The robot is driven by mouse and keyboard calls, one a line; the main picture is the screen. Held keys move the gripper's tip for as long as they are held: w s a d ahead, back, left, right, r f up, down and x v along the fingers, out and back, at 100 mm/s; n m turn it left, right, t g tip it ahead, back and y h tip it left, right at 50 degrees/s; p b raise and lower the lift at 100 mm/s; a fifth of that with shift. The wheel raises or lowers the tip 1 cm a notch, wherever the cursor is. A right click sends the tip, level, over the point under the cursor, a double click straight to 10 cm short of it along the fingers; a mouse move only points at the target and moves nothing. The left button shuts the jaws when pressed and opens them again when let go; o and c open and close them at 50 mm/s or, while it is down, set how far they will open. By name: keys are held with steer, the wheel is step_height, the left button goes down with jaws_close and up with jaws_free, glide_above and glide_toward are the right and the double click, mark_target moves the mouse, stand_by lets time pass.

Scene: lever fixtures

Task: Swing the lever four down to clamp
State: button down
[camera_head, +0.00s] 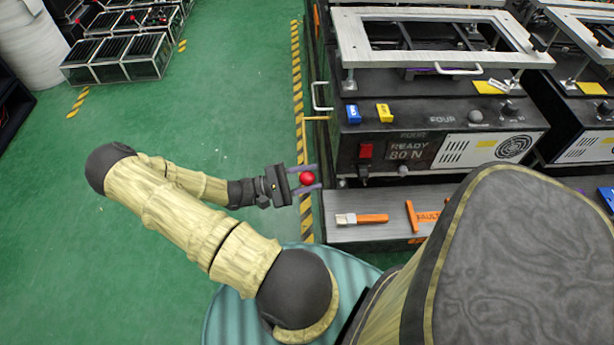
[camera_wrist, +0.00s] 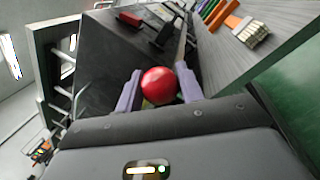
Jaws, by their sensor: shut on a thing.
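The lever's red ball knob (camera_head: 306,178) is at the left front side of the machine marked FOUR (camera_head: 440,119). A thin yellowish rod (camera_head: 304,135) runs down towards the knob from the machine's left side. My gripper (camera_head: 313,177) is shut on the red knob, one finger on each side. In the wrist view the knob (camera_wrist: 159,86) lies between the two purple-grey fingers of my gripper (camera_wrist: 159,88). Part of the rod is hard to make out behind the knob. The machine's display (camera_head: 408,150) reads READY 80 N.
A grey shelf (camera_head: 345,234) below the machine holds a brush (camera_head: 372,219) and orange-handled tools. A metal frame (camera_head: 350,40) sits above the machine. Green floor to the left is open, with a yellow-black stripe (camera_head: 296,80) along the machine.

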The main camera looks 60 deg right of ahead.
steer(key=shift+f, duration=0.3)
steer(key=c, duration=0.9)
jaws_free()
steer(key=shift+w, duration=0.1)
steer(key=shift+c, duration=0.2)
steer(key=shift+o, duration=0.2)
steer(key=shift+r, duration=0.1)
steer(key=v, duration=1.7)
steer(key=shift+p, duration=0.45)
steer(key=shift+w+a+r, duration=0.1)
steer(key=shift+a, duration=0.1)
